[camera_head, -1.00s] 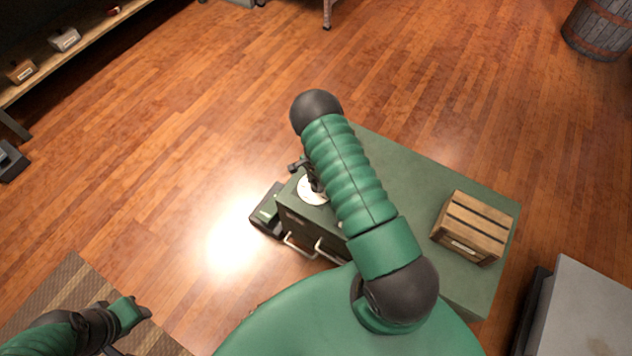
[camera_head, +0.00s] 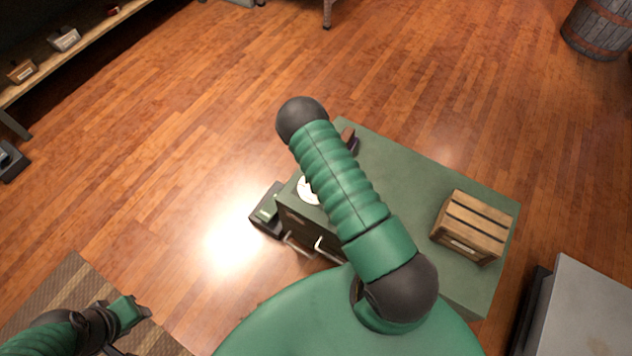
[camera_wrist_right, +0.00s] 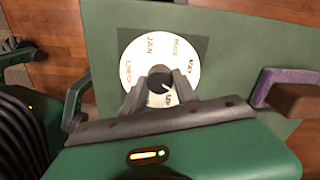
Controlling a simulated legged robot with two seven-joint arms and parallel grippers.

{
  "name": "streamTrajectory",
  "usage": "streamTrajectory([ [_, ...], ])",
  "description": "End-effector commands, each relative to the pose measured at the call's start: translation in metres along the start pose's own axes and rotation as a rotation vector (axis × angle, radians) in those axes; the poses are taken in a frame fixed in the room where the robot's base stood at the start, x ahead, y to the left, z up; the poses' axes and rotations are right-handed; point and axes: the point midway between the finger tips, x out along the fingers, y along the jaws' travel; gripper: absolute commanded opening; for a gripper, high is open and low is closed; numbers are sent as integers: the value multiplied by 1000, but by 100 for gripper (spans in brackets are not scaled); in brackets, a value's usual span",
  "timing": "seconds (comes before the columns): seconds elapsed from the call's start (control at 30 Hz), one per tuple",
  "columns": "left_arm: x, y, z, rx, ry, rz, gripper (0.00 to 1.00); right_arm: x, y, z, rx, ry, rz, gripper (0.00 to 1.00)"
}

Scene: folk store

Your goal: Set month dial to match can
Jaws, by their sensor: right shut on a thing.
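The white month dial (camera_head: 308,190) lies at the left end of the green cabinet top (camera_head: 400,170), partly covered by my right arm. In the right wrist view, the dial (camera_wrist_right: 136,60) shows JAN near its top; its other labels are too small or turned to read surely. My right gripper (camera_wrist_right: 160,88) is shut on the dark round knob (camera_wrist_right: 159,77) at the dial's centre. In the head view this gripper is hidden behind my arm. My left gripper (camera_head: 142,312) is at the lower left, away from the cabinet; its jaws are unclear. I cannot make out a can.
A wooden crate (camera_head: 473,228) stands on the right of the cabinet top. A brown and purple object (camera_wrist_right: 272,88) lies right of the dial in the wrist view. A dark device (camera_head: 266,212) sits beside the cabinet's left end. Metal handles (camera_head: 325,248) stick out in front.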

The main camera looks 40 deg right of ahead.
Motion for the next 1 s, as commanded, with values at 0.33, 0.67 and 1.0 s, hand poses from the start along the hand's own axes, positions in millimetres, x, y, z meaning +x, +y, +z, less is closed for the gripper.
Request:
streamTrajectory([
  [0.33, 1, 0, 0, 0, 0, 0, 36, 0, 0, 3, 323, -5, -2, 0],
  [0.67, 1, 0, 0, 0, 0, 0, 36, 0, -1, 4, 572, -6, -2, 0],
  [1.0, 2, 0, 0, 0, 0, 0, 36, -1, -2, 4, 696, -7, -3, 0],
])
